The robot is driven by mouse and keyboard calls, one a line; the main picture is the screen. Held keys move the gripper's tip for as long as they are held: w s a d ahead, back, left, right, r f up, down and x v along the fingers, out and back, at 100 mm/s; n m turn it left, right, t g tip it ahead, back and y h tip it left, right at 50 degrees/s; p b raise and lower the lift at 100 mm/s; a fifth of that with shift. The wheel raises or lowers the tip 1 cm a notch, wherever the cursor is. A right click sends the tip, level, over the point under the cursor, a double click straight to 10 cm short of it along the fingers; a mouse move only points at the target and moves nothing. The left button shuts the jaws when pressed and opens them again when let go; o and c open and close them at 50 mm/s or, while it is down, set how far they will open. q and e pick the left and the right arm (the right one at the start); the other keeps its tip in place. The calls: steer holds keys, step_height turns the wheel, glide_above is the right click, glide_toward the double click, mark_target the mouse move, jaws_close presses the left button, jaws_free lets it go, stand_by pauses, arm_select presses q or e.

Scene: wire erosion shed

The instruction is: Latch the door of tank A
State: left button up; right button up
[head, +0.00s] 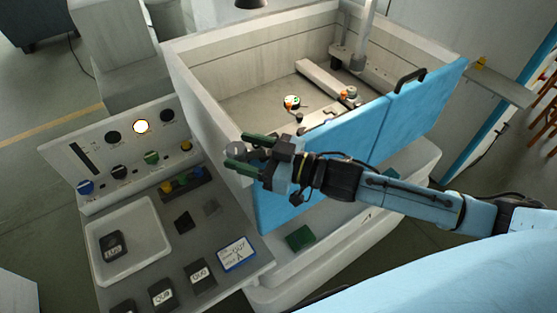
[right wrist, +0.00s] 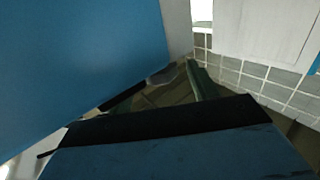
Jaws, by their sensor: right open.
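Tank A (head: 215,112) is an open-topped, pale box with a blue door (head: 330,143) along its front; the door's blue face also fills the left of the right wrist view (right wrist: 75,50). My right gripper (head: 236,151) is at the tank's near left corner, its arm crossing in front of the door. Its green fingers are apart, on either side of a small grey rounded part (head: 238,148), perhaps the latch; I cannot tell whether they touch it. The gripper hides the door's left end, so whether it sits flush is unclear. My left gripper is out of view.
A control panel (head: 100,158) with knobs and a lit lamp (head: 141,126) stands left. Its bench holds a white tray (head: 153,222), several dark labelled blocks and a card (head: 236,254). A green block (head: 300,238) lies on the ledge below the door. A black handle (head: 409,77) tops the door's right part.

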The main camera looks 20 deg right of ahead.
steer(key=b+v, duration=0.1)
steer(key=v, duration=0.8)
steer(key=shift+b, duration=0.35)
